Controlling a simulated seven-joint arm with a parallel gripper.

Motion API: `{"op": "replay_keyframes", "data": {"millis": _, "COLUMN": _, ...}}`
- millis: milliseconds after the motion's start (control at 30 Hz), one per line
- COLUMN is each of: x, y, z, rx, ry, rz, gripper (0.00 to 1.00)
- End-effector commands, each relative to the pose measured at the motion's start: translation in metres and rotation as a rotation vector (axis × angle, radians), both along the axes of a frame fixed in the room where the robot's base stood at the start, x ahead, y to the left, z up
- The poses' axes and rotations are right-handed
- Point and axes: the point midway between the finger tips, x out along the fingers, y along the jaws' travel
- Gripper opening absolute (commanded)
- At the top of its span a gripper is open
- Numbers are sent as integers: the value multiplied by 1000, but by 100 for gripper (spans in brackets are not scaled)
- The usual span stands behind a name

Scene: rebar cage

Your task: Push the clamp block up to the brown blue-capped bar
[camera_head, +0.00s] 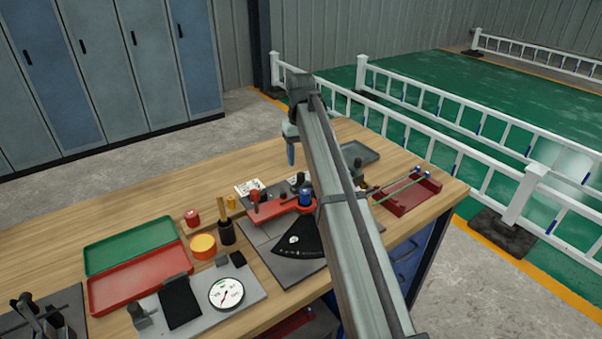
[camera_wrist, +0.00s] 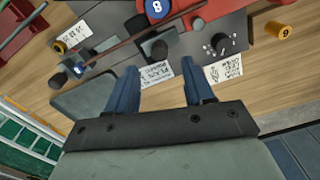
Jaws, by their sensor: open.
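My gripper (camera_wrist: 162,80) shows two blue fingers, apart and empty, above the bench. In the head view my gripper (camera_head: 290,152) hangs over the far side of the bench, with one blue finger visible. A brown bar (camera_wrist: 125,46) with a blue cap (camera_wrist: 79,71) runs slantwise across the grey plate in the wrist view, beyond the fingertips. A dark block (camera_wrist: 152,50) with a round black top sits close beside the bar, on the gripper's side; it may be the clamp block. I cannot tell whether block and bar touch. My arm hides much of this area in the head view.
A red part with a blue knob (camera_head: 305,197) stands on the plate. White labels (camera_wrist: 157,72) lie near the fingertips. A yellow cylinder (camera_wrist: 278,30) stands to the right in the wrist view. A red tray (camera_head: 408,195) with bars is at the bench's right end.

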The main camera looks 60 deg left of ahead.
Motion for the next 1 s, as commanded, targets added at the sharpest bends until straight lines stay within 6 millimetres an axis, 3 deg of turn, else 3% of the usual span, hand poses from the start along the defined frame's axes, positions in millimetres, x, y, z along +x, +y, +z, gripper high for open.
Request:
{"op": "replay_keyframes", "data": {"millis": 200, "x": 0, "y": -1, "z": -36, "rx": -1, "ry": 0, "rz": 0, "gripper": 52}}
{"op": "replay_keyframes", "data": {"millis": 400, "x": 0, "y": 0, "z": -57, "rx": 0, "ry": 0, "rz": 0, "gripper": 52}}
{"op": "replay_keyframes", "data": {"millis": 867, "x": 0, "y": 0, "z": -64, "rx": 1, "ry": 0, "rz": 0, "gripper": 52}}
{"op": "replay_keyframes", "data": {"millis": 1000, "x": 0, "y": 0, "z": -64, "rx": 1, "ry": 0, "rz": 0, "gripper": 39}}
